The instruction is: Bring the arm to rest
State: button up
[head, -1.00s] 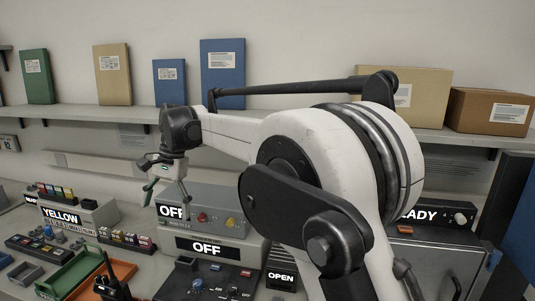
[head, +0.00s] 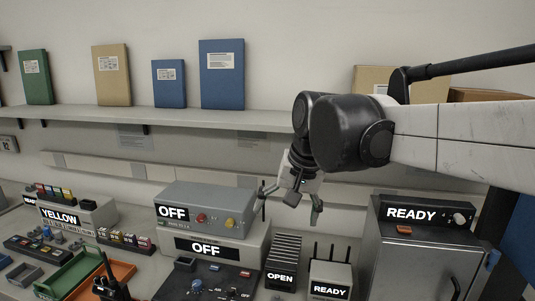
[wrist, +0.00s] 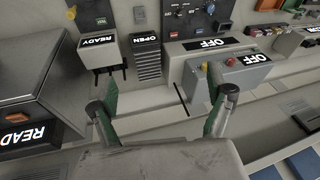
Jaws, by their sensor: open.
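My gripper (head: 289,200) hangs at the end of my arm in the head view, above the bench and to the right of the grey box with the OFF sign (head: 205,208). Its two green-tipped fingers are spread apart with nothing between them. In the wrist view the open fingers (wrist: 162,105) show over bare bench near the wall. My arm comes in from the right of the head view and covers part of the shelf boxes.
A grey cabinet (head: 420,255) with a READY sign stands right of my gripper. Below it are a finned OPEN unit (head: 283,262) and a READY box with antennas (head: 330,279). A shelf (head: 180,121) holding binders runs along the wall. A green tray (head: 75,272) lies front left.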

jog(key=s+d+f+t+h, duration=0.1)
jog(key=s+d+f+t, duration=0.1)
jog(key=s+d+f, duration=0.3)
jog(key=s+d+f+n+t+h, duration=0.1)
jog(key=s+d+f, duration=0.4)
jog(key=s+d, duration=0.6)
jog(key=shift+s+f+t, duration=0.25)
jog(key=shift+s+t, duration=0.15)
jog(key=shift+c, duration=0.5)
dwell(0.4)
jog(key=c, duration=0.7)
jog(key=shift+a, duration=0.1)
